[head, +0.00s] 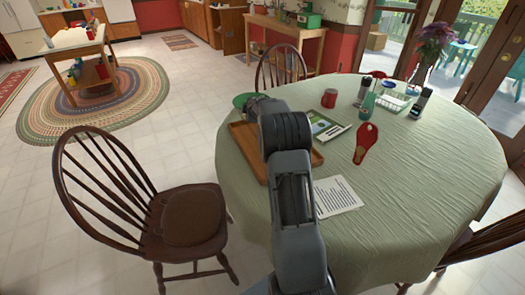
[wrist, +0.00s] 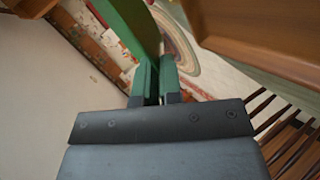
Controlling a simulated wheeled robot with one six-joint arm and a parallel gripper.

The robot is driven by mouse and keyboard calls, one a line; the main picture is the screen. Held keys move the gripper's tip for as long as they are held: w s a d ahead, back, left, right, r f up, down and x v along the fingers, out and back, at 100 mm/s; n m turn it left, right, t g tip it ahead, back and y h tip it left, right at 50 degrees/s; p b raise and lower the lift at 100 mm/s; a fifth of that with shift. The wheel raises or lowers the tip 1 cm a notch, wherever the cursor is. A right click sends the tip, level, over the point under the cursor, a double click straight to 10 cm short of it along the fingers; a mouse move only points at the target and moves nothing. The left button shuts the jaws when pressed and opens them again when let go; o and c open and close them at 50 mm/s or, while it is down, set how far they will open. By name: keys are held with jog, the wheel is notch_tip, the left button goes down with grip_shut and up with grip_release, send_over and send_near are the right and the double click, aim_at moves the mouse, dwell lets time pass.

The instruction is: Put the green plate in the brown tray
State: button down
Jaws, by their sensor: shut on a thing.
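The green plate (head: 242,99) shows in the head view as a small green edge to the left of my arm, at the far left side of the round table. In the wrist view the green plate (wrist: 128,22) runs up edge-on from between the fingers. My gripper (wrist: 155,75) is shut on its edge. The brown tray (head: 243,143) lies on the table at the left, partly hidden by my arm. The tray (wrist: 255,30) also fills the upper right of the wrist view, apart from the plate. My arm hides most of the plate in the head view.
The round table (head: 400,210) has a pale green cloth. A tablet-like card (head: 328,128), a red mug (head: 329,98), a red utensil holder (head: 365,142) and a printed sheet (head: 335,196) lie right of the tray. A wooden chair (head: 190,215) stands left of the table.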

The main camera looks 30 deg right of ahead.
jog(key=s+f+b, duration=0.2)
jog(key=b, duration=0.1)
jog(key=s+f+b, duration=0.2)
jog(key=b, duration=0.1)
jog(key=s+f+b, duration=0.2)
jog(key=s+b, duration=0.1)
jog(key=b, duration=0.1)
jog(key=shift+s+d+f, duration=0.1)
jog(key=shift+d+f, duration=0.05)
jog(key=shift+d, duration=0.1)
jog(key=shift+s+f+b, duration=0.3)
jog(key=shift+f+b, duration=0.2)
jog(key=shift+b, duration=0.1)
notch_tip(320, 180, down, 3)
jog(key=b, duration=0.3)
jog(key=shift+s+f+b, duration=0.1)
jog(key=shift+b, duration=0.2)
jog(key=c, duration=1.6)
grip_release()
